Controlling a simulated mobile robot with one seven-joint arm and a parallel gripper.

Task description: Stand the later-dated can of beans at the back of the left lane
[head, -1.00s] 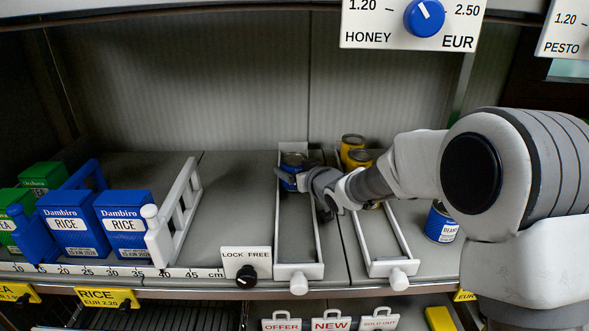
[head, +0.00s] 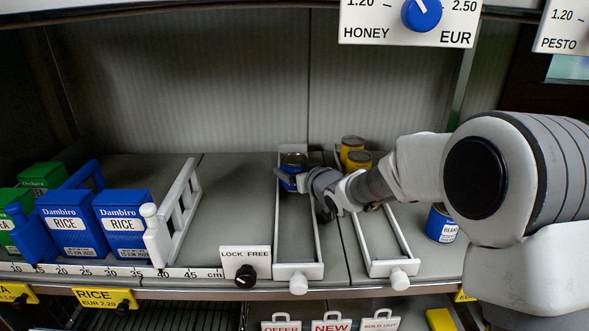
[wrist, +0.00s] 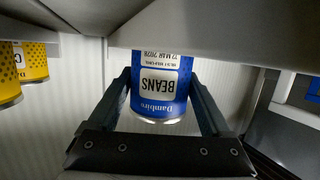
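A blue Dambiro beans can (head: 290,173) stands near the back of the left lane (head: 279,232). In the wrist view the same can (wrist: 162,85) appears upside down, with a date line ending in MAR 2026; its day is hard to read. My gripper (wrist: 160,100) has one finger against each side of this can and looks shut on it. In the head view my gripper (head: 302,181) reaches in from the right, partly covering the can. Another blue beans can (head: 441,223) stands right of the right lane (head: 404,240), partly behind my arm; its date is unreadable.
Yellow cans (head: 352,146) stand at the back of the right lane. Rice boxes (head: 122,224) and a white divider (head: 184,205) are on the left. Bare shelf (head: 225,205) lies between divider and left lane. A LOCK FREE knob (head: 246,273) sits at the front edge.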

